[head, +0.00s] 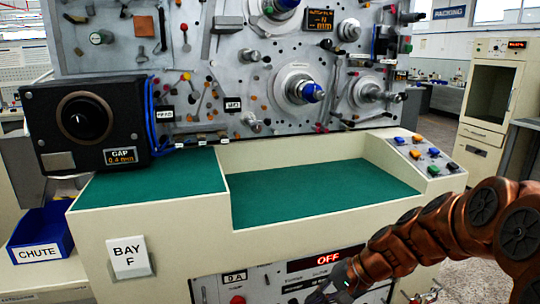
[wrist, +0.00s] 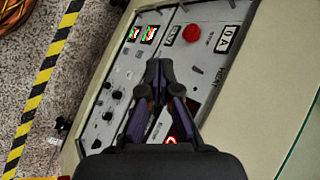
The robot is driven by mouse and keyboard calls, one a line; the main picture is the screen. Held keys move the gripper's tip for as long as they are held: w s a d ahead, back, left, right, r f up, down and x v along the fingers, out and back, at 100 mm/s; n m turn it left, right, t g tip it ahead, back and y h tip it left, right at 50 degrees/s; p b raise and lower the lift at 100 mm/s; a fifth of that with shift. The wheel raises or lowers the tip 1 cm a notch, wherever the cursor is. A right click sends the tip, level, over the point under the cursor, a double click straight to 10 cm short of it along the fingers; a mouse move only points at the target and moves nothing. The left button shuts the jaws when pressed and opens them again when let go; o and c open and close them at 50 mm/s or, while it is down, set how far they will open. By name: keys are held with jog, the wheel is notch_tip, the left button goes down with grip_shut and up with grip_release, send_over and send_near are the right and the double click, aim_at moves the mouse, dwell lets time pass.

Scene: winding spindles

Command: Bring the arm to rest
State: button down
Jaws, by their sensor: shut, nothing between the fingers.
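My gripper (wrist: 158,70) is shut and empty in the wrist view, its two dark fingers meeting at the tips. It hangs in front of the machine's lower control panel (wrist: 122,82), which has knobs, small lit displays and a red button (wrist: 192,33). I cannot tell how far the fingers are from the panel. In the head view my copper-coloured arm comes in from the lower right, and the gripper (head: 332,290) is low at the bottom edge, below the lit OFF display (head: 328,258). The gripper partly covers the panel there.
Above is a green-topped bench (head: 310,193), its recess clear. Behind it stands a spindle board (head: 225,80). A black GAP box (head: 85,125) juts out at left; a blue CHUTE bin (head: 40,234) is below. Yellow-black floor tape (wrist: 42,75) runs beside the machine.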

jog(key=s+r+n+g+h+p, duration=0.2)
jog(key=s+r+n+h+p, duration=0.15)
jog(key=s+r+p, duration=0.6)
jog(key=s+d+r+n+h+p, duration=0.1)
jog(key=s+d+r+h+p, duration=0.1)
jog(key=s, duration=0.7)
jog(key=s+d+r+n+g+h+p, duration=0.1)
jog(key=s+d+r+h+p, duration=0.1)
jog(key=s+d+r+p, duration=0.2)
jog(key=s+d+r, duration=0.1)
jog(key=s+r, duration=0.2)
jog(key=s, duration=0.2)
jog(key=shift+s+d+n, duration=0.35)
jog(key=shift+s+h, duration=0.1)
jog(key=shift+h, duration=0.15)
